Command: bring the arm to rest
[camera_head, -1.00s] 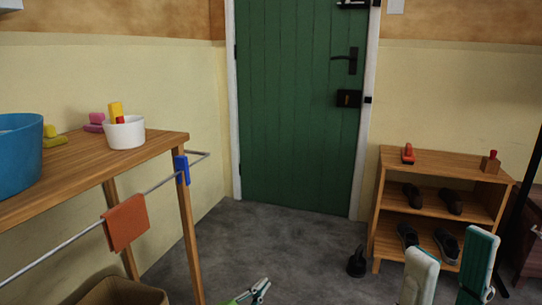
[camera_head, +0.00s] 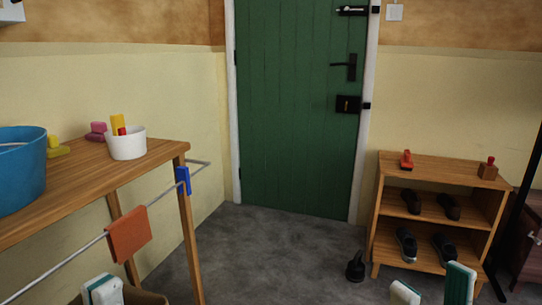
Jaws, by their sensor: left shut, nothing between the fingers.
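My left gripper (camera_head: 103,289) shows at the bottom left edge, in front of the wooden table's lower part. Its white and teal fingers are together with nothing between them. My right gripper (camera_head: 432,287) shows at the bottom right, in front of the shoe shelf. Its two white and teal fingers stand apart with a clear gap, and nothing is between them. The lower parts of both grippers and the arms are cut off by the bottom edge.
A wooden table (camera_head: 95,170) with a blue tub (camera_head: 20,170) and white pot (camera_head: 126,145) stands left, a towel rail (camera_head: 75,262) along its front. A shoe shelf (camera_head: 440,165) stands right. A black object (camera_head: 355,267) sits on the floor before the green door (camera_head: 290,120).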

